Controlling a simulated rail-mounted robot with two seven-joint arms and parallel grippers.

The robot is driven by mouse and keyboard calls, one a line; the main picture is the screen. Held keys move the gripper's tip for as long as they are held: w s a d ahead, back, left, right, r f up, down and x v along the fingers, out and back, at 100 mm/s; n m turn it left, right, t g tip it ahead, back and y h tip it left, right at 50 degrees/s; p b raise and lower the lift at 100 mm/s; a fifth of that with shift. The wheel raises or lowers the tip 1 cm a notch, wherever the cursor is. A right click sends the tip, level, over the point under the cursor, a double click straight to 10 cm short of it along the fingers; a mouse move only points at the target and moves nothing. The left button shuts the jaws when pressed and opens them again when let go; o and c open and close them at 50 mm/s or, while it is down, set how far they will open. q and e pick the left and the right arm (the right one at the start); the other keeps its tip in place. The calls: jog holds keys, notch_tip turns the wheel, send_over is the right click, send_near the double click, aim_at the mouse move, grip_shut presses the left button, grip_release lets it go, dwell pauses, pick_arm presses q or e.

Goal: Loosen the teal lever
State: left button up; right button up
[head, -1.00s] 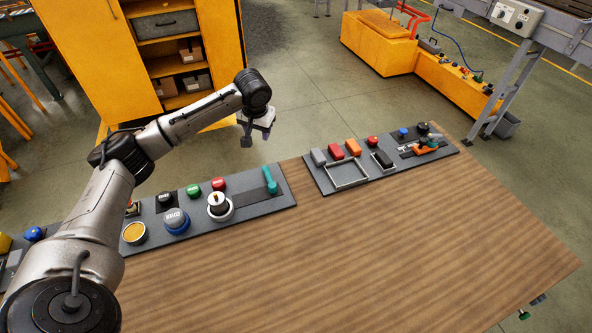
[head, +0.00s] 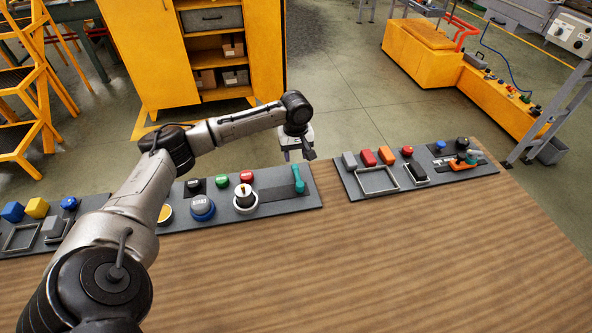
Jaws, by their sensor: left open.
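The teal lever (head: 299,181) is at the right end of the middle dark grey control panel (head: 281,203), beside a dark plate. Its rounded teal grip points toward the back of the table. My left gripper (head: 299,157) hangs with its fingers down, just above and behind the lever's far end in the head view. Its two fingers are apart with nothing between them. A small gap shows between the fingertips and the lever, and I see no contact. My right gripper is not in view.
The middle panel also bears a white-ringed knob (head: 245,198), a blue-ringed button (head: 202,208) and red, green and black buttons. A right panel (head: 350,186) holds coloured blocks and an orange-handled device (head: 463,162). The wooden tabletop (head: 400,265) in front is clear.

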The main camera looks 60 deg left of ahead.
aim_at(296, 169)
pick_arm(q)
notch_tip(296, 169, down, 7)
jog(key=shift+r+b, duration=0.15)
jog(key=shift+b, duration=0.5)
grip_shut()
